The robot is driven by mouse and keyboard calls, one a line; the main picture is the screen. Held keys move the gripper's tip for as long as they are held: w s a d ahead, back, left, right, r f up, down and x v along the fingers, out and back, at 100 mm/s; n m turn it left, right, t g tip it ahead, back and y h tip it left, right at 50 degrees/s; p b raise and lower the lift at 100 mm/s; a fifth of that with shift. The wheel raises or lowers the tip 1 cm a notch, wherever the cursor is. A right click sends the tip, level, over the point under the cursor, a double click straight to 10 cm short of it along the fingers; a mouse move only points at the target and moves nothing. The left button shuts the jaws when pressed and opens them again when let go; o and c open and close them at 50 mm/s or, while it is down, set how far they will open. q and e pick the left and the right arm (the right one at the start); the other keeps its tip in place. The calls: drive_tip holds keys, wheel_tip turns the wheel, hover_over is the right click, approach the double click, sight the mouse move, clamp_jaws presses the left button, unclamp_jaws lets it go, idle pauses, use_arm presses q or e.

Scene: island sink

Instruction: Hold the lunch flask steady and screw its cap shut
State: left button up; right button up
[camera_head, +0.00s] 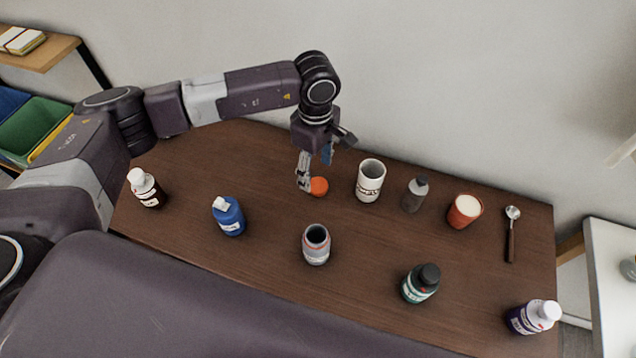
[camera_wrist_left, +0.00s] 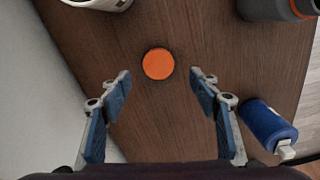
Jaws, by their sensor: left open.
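The lunch flask (camera_head: 316,246) stands upright and open-topped near the middle of the table, grey with a dark mouth. A grey and orange body at the upper right of the left wrist view (camera_wrist_left: 285,8) appears to be it. The round orange cap (camera_head: 319,187) lies flat on the table behind the flask; it also shows in the left wrist view (camera_wrist_left: 158,64). My left gripper (camera_head: 314,174) is open, pointing down over the cap. The cap lies between the line of its spread fingers, untouched as far as I can tell. My right gripper is not in view.
A white mug (camera_head: 369,182), a grey bottle (camera_head: 414,195) and an orange cup (camera_head: 464,211) stand right of the cap. A blue bottle (camera_head: 229,216) and a white-capped bottle (camera_head: 146,188) stand left. A green bottle (camera_head: 420,284), purple bottle (camera_head: 527,318) and spoon (camera_head: 511,236) are farther right.

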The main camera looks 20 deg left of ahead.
sight(318, 185)
use_arm(q)
drive_tip(key=shift+s, duration=0.1)
drive_tip(key=shift+f, duration=0.15)
wheel_tip(318, 185, down, 4)
drive_tip(key=shift+d+r+p, duration=0.1)
drive_tip(key=shift+d+p, duration=0.05)
drive_tip(key=shift+p, duration=1)
drive_tip(key=shift+f, duration=0.55)
drive_tip(key=shift+c, duration=0.6)
drive_tip(key=c, duration=0.7)
